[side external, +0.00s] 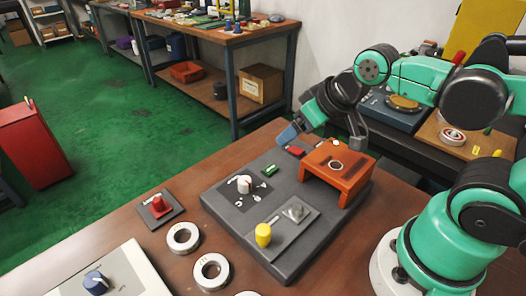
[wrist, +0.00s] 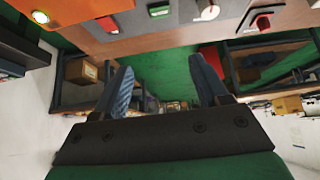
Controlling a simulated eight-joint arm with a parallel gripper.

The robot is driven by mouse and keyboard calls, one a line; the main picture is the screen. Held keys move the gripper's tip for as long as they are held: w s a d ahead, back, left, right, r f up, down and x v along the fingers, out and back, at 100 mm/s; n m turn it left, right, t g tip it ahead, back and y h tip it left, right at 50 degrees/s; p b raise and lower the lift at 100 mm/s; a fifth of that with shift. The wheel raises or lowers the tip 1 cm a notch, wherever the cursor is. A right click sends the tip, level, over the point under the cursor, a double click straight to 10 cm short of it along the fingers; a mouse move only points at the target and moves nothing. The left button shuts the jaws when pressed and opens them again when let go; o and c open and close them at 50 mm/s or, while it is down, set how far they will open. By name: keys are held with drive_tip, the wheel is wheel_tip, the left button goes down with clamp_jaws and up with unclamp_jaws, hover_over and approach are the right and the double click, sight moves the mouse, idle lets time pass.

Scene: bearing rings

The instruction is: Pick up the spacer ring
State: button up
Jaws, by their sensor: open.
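Several metal rings lie flat on the brown table in the side view: one ring (side external: 183,238), another ring (side external: 210,271), and a third ring (side external: 247,294) cut by the bottom edge. I cannot tell which is the spacer ring. A small ring or round hole (side external: 335,165) shows on top of the orange stand. My gripper (side external: 322,138) is open and empty, above the far edge of the grey panel, far from the table rings. In the wrist view its two fingers (wrist: 163,85) stand wide apart with green floor between them. No loose ring is visible there.
The grey panel (side external: 228,205) carries a white knob (side external: 244,184), a yellow knob (side external: 263,235) and the orange stand (side external: 338,178). A red switch (side external: 158,205) and a blue knob (side external: 95,281) sit left. Bare table lies around the rings.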

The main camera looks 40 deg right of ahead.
drive_tip(key=o, duration=0.5)
drive_tip(key=shift+a, duration=0.1)
drive_tip(key=n+g, duration=0.3)
drive_tip(key=g, duration=0.4)
hover_over(212, 273)
wheel_tip(212, 273, down, 8)
drive_tip(key=shift+w+r, duration=0.1)
drive_tip(key=shift+f, duration=0.2)
drive_tip(key=shift+a+f, duration=0.1)
drive_tip(key=shift+f, duration=2.6)
